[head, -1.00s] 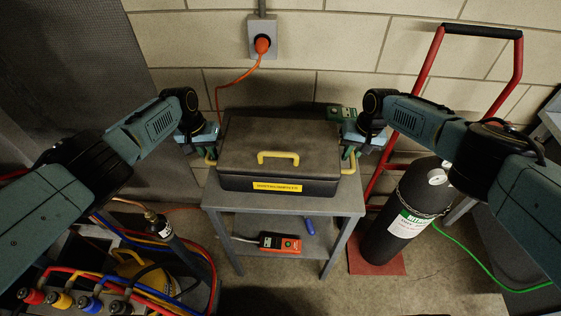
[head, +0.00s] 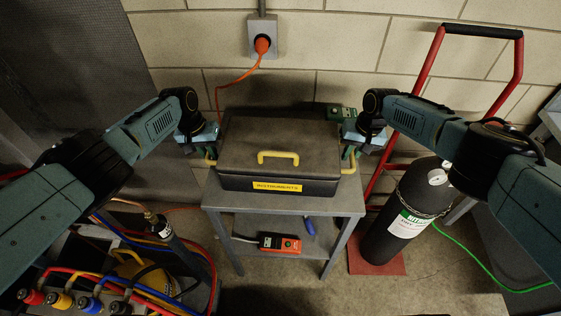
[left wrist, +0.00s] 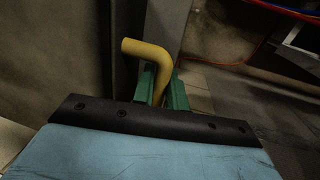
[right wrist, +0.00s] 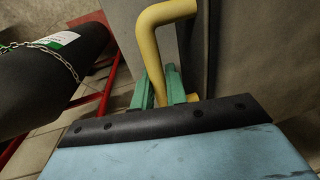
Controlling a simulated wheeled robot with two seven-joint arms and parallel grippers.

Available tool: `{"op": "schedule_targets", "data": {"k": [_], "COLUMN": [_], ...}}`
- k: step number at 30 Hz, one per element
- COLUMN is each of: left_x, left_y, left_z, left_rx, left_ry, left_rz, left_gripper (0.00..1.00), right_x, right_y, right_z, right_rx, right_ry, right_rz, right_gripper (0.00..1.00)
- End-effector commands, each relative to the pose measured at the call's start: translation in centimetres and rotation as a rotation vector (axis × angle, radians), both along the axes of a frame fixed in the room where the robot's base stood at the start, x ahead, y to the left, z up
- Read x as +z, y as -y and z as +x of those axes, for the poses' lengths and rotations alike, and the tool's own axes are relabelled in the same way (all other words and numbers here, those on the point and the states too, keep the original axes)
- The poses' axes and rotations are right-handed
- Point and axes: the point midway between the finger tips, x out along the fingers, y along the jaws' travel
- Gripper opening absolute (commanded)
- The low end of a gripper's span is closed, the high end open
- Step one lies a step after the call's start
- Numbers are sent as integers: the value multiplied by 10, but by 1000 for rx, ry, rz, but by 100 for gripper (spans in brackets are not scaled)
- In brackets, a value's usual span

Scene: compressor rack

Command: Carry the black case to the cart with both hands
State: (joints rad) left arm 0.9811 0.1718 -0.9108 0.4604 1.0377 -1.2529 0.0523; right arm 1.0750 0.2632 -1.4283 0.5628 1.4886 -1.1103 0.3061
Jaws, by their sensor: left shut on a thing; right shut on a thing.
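The black case (head: 240,150) has a yellow top handle, a yellow label on its front and a yellow handle at each end. It is at the grey cart (head: 280,198), over its top shelf; whether it touches the shelf is hard to tell. My left gripper (head: 209,154) is shut on the left yellow handle, which also shows between green fingers in the left wrist view (left wrist: 148,52). My right gripper (head: 347,154) is shut on the right yellow handle, seen in the right wrist view (right wrist: 150,45).
An orange device (head: 280,243) lies on the lower shelf. A black gas cylinder (head: 395,225) with a chain stands by a red hand truck (head: 425,85) on the right. Hoses and valves (head: 90,300) fill the lower left. An orange plug (head: 262,45) with cord is on the wall behind.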

Motion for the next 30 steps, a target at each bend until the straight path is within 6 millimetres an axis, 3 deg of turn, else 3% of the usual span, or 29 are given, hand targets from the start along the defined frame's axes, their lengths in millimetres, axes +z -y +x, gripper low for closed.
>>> {"op": "schedule_targets", "data": {"k": [21, 30], "left_x": [45, 52], "left_y": [-1, -1], "left_z": [1, 1], "left_rx": [1, 0], "left_ry": [3, 2], "left_rz": [1, 1], "left_gripper": [0, 0], "right_x": [45, 52], "right_y": [1, 1], "right_z": [2, 2], "right_rx": [-2, -2], "right_ry": [4, 4], "right_rz": [1, 0], "right_gripper": [0, 0]}}
